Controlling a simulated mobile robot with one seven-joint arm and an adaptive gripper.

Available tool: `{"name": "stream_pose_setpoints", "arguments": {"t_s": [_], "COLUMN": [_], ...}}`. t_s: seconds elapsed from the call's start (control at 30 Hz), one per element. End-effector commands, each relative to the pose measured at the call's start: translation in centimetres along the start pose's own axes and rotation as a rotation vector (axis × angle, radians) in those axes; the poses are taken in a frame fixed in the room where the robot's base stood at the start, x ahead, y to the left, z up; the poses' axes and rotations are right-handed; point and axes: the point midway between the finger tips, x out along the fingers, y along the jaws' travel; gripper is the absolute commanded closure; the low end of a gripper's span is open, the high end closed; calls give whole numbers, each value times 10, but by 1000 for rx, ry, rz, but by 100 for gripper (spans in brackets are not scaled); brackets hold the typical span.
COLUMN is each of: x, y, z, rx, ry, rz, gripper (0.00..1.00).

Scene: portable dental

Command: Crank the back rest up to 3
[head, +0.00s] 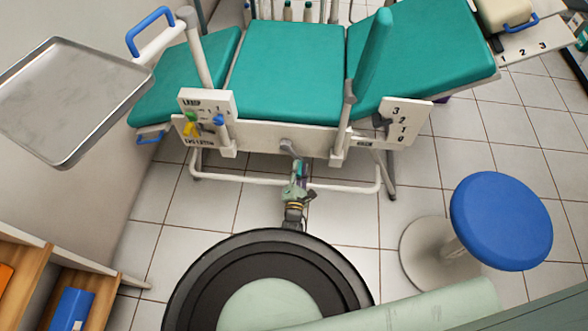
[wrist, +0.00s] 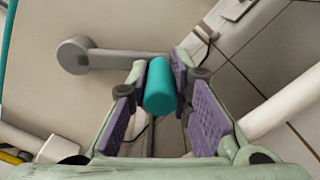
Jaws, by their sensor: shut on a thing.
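The teal-padded dental chair has a back rest (head: 425,55) on the right in the head view. A white scale plate (head: 415,122) marked 3, 2, 1, 0 sits below it with a dark pointer (head: 381,123) at its left; I cannot tell which number it marks. A grey crank (head: 288,147) is on the chair's front side panel. In the wrist view its grey arm (wrist: 115,60) runs right from a round hub to a teal handle (wrist: 160,97). My gripper (head: 301,170) is shut on this handle, which lies between the purple pads (wrist: 159,72).
A metal tray (head: 75,95) hangs at the left. A second plate (head: 207,108) with coloured knobs is on the chair's left side. A blue stool (head: 500,220) stands at the right. A white floor bar (head: 340,186) runs beneath the chair. Tiled floor is clear between chair and stool.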

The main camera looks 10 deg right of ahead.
Motion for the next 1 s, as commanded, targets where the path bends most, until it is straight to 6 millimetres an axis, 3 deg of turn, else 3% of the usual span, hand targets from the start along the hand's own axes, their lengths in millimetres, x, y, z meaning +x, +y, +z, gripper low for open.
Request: {"name": "stream_pose_setpoints", "arguments": {"t_s": [0.3,0.83,0.87,1.0], "x": [0,0,0,0], "y": [-2,-2,-2,-2], "z": [16,18,18,17], "rx": [8,8,8,8], "ry": [-10,-10,-10,-9], "rz": [-5,-5,-5,-5], "gripper": [100,100,80,71]}}
